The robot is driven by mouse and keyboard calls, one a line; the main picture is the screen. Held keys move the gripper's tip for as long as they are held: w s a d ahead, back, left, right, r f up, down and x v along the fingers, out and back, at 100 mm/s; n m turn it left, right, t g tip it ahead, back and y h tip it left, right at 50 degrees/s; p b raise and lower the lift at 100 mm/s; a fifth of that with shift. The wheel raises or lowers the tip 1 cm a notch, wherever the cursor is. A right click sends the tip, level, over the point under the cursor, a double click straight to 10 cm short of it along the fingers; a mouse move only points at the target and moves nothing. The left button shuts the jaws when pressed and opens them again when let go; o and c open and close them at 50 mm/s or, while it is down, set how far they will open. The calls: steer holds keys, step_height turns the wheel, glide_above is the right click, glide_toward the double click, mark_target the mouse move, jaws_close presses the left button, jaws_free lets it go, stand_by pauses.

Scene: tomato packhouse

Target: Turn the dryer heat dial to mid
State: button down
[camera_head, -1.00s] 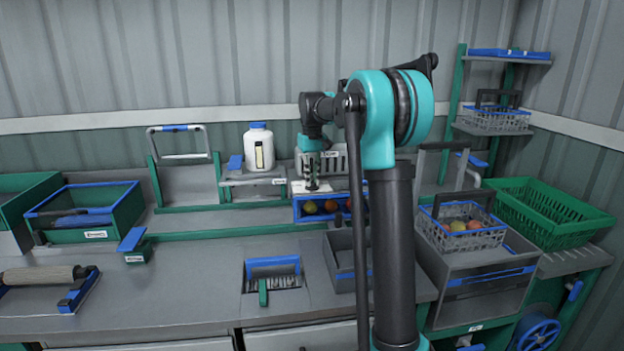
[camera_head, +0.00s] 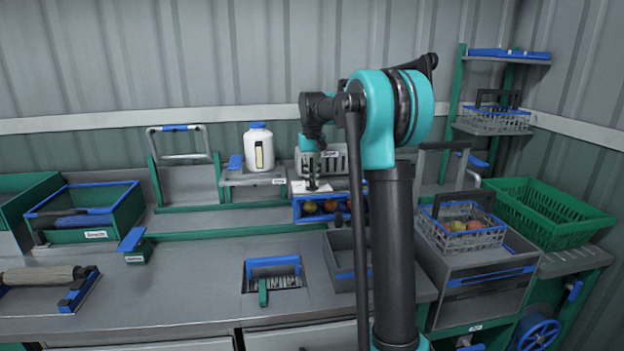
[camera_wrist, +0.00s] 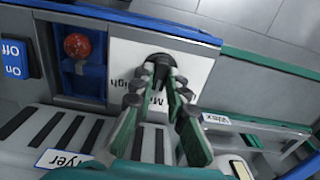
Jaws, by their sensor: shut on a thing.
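The dryer (camera_head: 340,163) is a grey slotted box at the back of the bench. Its white dial plate (camera_wrist: 123,62) carries printed words; "Mid" and "High" read upside down and partly covered in the wrist view. The black heat dial (camera_wrist: 158,62) stands on this plate, its top edge visible. My gripper (camera_wrist: 164,82) is shut on the dial, with one green finger on each side. The fingers hide much of the dial, and I cannot tell which word it points to. In the head view my gripper (camera_head: 312,186) reaches down to the plate.
A blue On/Off switch (camera_wrist: 14,58) and a red round thing (camera_wrist: 77,45) are beside the plate. A blue tray (camera_head: 300,218) holds round fruit just in front. A white bottle (camera_head: 258,146) stands left on a small shelf.

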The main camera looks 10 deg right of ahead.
mark_target(312, 182)
steer(key=c, duration=1.5)
jaws_free()
steer(key=shift+c, duration=0.2)
step_height(312, 182, up, 12)
